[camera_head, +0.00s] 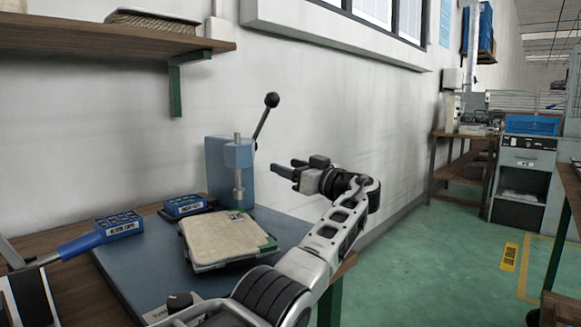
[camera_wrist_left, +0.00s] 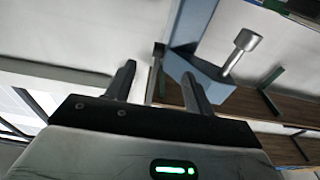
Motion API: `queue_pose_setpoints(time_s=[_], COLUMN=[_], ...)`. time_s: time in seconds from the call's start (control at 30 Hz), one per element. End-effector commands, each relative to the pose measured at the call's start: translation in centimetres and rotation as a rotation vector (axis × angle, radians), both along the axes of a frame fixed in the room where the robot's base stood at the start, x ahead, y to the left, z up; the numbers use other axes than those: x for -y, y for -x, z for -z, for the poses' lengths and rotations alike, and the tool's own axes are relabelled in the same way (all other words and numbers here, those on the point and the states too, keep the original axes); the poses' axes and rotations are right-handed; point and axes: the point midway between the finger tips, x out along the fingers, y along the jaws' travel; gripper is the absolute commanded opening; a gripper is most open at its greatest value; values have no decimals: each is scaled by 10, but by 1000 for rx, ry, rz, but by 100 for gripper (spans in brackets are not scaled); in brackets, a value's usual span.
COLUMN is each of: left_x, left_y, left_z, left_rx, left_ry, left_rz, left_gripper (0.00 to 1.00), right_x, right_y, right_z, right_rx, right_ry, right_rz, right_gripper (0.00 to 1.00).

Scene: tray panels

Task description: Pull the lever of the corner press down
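The corner press (camera_head: 230,172) is a blue block with a vertical grey ram, standing at the back of a blue mat against the wall. Its lever (camera_head: 263,122) slants up to the right and ends in a black ball knob (camera_head: 272,100). My left gripper (camera_head: 283,168) is to the right of the press, below the knob, with its fingers pointing left. In the left wrist view the fingers (camera_wrist_left: 160,88) are apart. The blue press body (camera_wrist_left: 190,65) and its grey ram (camera_wrist_left: 240,50) show beyond them. A thin grey bar appears between the fingers; contact cannot be told. My right gripper is not in view.
A tan-topped tray (camera_head: 225,238) lies in front of the press. A wooden shelf (camera_head: 110,40) hangs above. Open green floor lies to the right.

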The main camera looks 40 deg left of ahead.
Motion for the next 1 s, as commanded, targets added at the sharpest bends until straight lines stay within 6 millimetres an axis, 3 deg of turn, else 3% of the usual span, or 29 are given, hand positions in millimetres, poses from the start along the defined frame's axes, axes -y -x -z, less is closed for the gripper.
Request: queue_pose_setpoints(time_s=[0.13, 0.23, 0.7, 1.0], left_x=[0, 12, 118, 153], left_y=[0, 1, 15, 20], left_z=[-1, 0, 14, 19], left_rx=[1, 1, -1, 1], left_ry=[-2, -4, 0, -1], left_rz=[1, 2, 3, -1], left_gripper=[53, 53, 53, 53], right_x=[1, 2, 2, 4], right_y=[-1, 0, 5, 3], right_z=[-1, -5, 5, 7], right_rx=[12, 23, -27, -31], right_ry=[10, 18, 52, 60], right_rz=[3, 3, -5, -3], right_gripper=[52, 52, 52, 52])
